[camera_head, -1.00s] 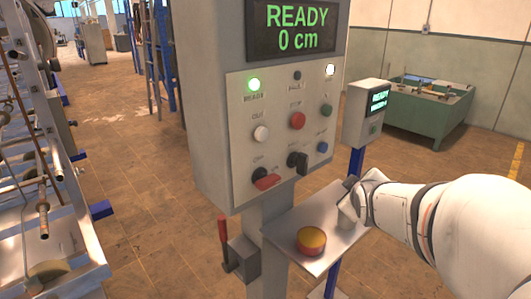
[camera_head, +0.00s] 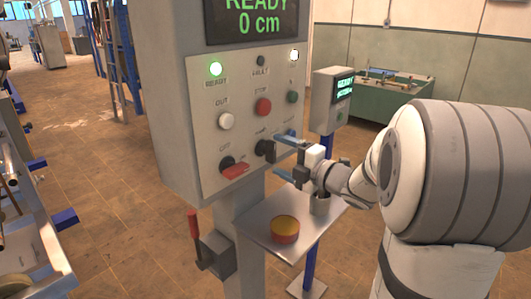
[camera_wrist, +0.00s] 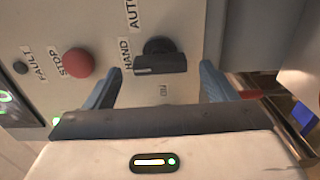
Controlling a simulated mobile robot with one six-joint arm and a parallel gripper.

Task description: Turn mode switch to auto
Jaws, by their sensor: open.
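The black mode switch (camera_head: 264,148) is a rotary knob low on the grey control panel (camera_head: 205,165). In the wrist view the knob (camera_wrist: 160,57) sits beside the labels HAND (camera_wrist: 125,56) and AUTO (camera_wrist: 132,13). The white mark on its bar lies at the end toward HAND. My gripper (camera_head: 283,146) is at the panel face, just right of the knob in the head view. In the wrist view my gripper (camera_wrist: 159,70) is open, with one blue finger on each side of the knob. I cannot tell whether a finger touches it.
A red-handled switch (camera_head: 234,170), a white button (camera_head: 226,120) and a red STOP button (camera_head: 263,106) are close by. A shelf (camera_head: 262,240) with a yellow-and-red button (camera_head: 285,229) lies below my gripper. A lever box (camera_head: 215,252) is on the post.

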